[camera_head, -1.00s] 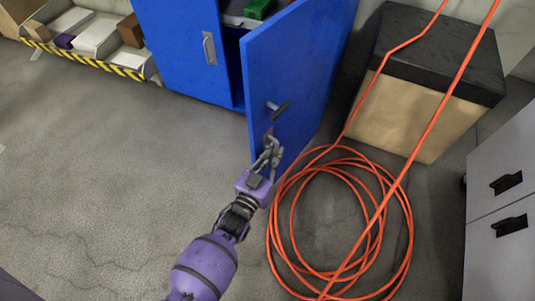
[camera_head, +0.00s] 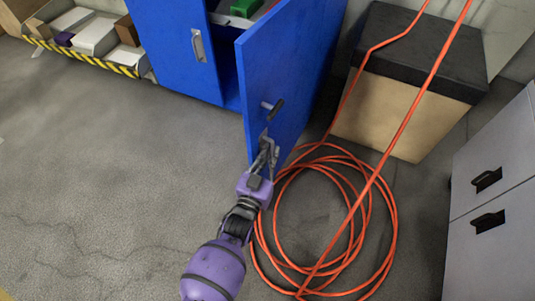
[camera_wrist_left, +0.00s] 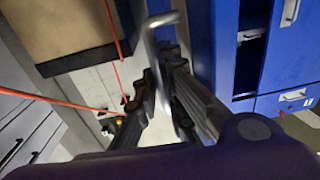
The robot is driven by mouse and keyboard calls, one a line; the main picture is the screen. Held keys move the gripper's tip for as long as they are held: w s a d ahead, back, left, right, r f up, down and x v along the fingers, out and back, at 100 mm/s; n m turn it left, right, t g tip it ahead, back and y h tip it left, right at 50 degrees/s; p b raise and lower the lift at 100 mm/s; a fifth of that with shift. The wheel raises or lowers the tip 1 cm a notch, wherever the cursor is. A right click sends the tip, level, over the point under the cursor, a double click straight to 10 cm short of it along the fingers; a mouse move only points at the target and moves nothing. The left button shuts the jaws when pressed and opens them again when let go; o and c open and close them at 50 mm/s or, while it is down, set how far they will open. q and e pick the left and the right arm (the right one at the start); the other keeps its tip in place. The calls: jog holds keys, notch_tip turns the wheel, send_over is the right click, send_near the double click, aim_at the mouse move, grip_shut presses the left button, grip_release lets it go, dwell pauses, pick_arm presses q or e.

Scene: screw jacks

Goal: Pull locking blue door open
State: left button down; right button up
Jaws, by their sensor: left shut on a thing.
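The blue door (camera_head: 287,75) of a blue cabinet stands swung out, with a dark gap between it and the cabinet. A dark lever (camera_head: 274,109) sticks out from the door's face. My left gripper (camera_head: 264,148) is at the door's lower front part, below the lever. It is shut on the door's metal handle; in the left wrist view this silver handle (camera_wrist_left: 160,21) runs between the fingers (camera_wrist_left: 160,88). The gripper hides most of the handle in the head view. My right gripper is not in view.
The cabinet's other door (camera_head: 170,45) is shut. A coiled orange hose (camera_head: 391,225) lies on the floor right of the door, near a black-topped box (camera_head: 385,115). Grey drawers (camera_head: 492,200) stand at the right. A tray with yellow-black edging (camera_head: 95,60) is upper left. Floor at left is clear.

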pick_arm(q)
jog(key=shift+w+d+r, duration=0.1)
jog(key=shift+d+r, duration=0.1)
jog(key=shift+d, duration=0.05)
dwell(0.3)
jog(key=c, duration=1.9)
grip_release()
jog(key=shift+f, duration=0.1)
jog(key=shift+o, duration=0.2)
